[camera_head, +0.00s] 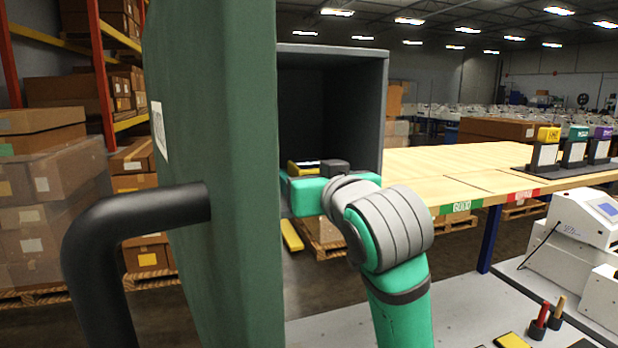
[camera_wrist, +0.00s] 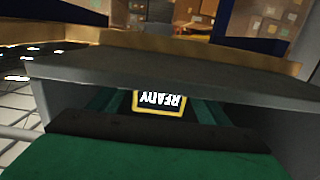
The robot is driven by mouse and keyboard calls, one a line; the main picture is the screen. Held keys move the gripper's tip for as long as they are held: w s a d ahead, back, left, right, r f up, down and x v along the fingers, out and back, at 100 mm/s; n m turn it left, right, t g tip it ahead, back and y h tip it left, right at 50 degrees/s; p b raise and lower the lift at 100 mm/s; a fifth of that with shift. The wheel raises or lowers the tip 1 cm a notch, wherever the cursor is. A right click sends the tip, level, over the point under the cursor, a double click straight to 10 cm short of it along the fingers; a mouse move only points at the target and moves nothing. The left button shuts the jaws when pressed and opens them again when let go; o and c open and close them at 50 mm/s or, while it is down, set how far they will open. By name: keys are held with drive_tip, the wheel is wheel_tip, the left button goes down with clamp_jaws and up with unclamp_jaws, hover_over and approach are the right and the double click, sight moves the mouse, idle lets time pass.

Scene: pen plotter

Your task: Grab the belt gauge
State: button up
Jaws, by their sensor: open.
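My arm reaches into an open grey compartment behind a large green door. My gripper (camera_head: 303,193) is teal and open at the compartment's mouth; its fingertips are not clear in the head view. In the wrist view, a small black face with a yellow border, reading READY upside down (camera_wrist: 158,101), shows beyond the dark front edge of my gripper, between dark green parts. It may be the belt gauge, but I cannot be sure. A yellow and dark piece (camera_head: 303,167) shows above my gripper in the head view. Most of it is hidden.
The green door (camera_head: 235,150) with its black handle (camera_head: 130,225) stands close on the left. The grey compartment wall (camera_head: 370,110) is right of my gripper. A wooden table (camera_head: 450,165) and a white machine (camera_head: 590,215) stand to the right.

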drive_tip(key=c, duration=1.3)
drive_tip(key=shift+o, duration=0.2)
